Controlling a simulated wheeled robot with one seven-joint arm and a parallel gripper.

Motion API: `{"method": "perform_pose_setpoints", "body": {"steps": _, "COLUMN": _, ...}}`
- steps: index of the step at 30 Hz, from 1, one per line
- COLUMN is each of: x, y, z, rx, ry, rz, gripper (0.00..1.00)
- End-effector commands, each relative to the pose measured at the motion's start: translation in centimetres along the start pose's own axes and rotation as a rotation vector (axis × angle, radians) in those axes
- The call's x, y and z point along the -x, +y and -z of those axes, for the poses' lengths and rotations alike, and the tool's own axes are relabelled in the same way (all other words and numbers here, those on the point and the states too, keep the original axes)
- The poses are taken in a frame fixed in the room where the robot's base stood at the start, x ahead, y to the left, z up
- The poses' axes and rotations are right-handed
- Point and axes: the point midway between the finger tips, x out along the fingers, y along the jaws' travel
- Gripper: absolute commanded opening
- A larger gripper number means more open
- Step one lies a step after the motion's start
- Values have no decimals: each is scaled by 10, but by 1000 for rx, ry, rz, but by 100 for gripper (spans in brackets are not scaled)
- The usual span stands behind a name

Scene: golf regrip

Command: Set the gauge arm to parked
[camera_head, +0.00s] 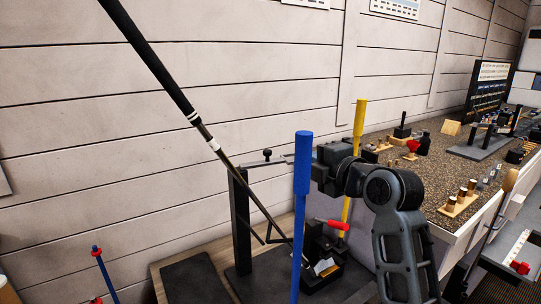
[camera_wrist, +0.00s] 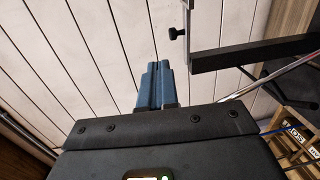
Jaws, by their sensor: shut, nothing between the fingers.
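The gauge arm (camera_head: 262,162) is a thin light bar at the top of a dark upright post (camera_head: 240,215), with a small black knob (camera_head: 267,153). In the wrist view the pale bar (camera_wrist: 190,22) and its knob (camera_wrist: 177,33) are right of my fingers, apart from them, with the dark post (camera_wrist: 250,54) running off to the right. My gripper (camera_wrist: 157,68) is shut and empty, its blue-grey fingers together. In the head view my wrist is just right of the bar's end, and the fingers are largely hidden behind a blue pole.
The blue pole (camera_head: 302,180) and a yellow pole (camera_head: 358,130) stand close around my wrist. A golf club (camera_head: 150,58) slants down past the post to a red-handled clamp (camera_head: 333,225). A speckled bench (camera_head: 430,175) with tools is at right. The plank wall (camera_head: 80,150) is behind.

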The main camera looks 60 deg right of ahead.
Motion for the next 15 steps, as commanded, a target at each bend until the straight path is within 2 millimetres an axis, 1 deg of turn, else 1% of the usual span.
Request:
{"method": "perform_pose_setpoints", "body": {"steps": 1, "x": 5, "y": -9, "z": 1, "rx": -13, "ry": 10, "rz": 24, "gripper": 0}}
{"method": "perform_pose_setpoints", "body": {"steps": 3, "x": 7, "y": -16, "z": 2, "rx": -22, "ry": 17, "rz": 42, "gripper": 0}}
{"method": "perform_pose_setpoints", "body": {"steps": 6, "x": 3, "y": -17, "z": 2, "rx": -26, "ry": 21, "rz": 49, "gripper": 0}}
{"method": "perform_pose_setpoints", "body": {"steps": 8, "x": -4, "y": -16, "z": 2, "rx": -25, "ry": 21, "rz": 48, "gripper": 0}}
{"method": "perform_pose_setpoints", "body": {"steps": 11, "x": -20, "y": -16, "z": 3, "rx": -24, "ry": 22, "rz": 48, "gripper": 0}}
{"method": "perform_pose_setpoints", "body": {"steps": 15, "x": -47, "y": -17, "z": 3, "rx": -24, "ry": 22, "rz": 48, "gripper": 0}}
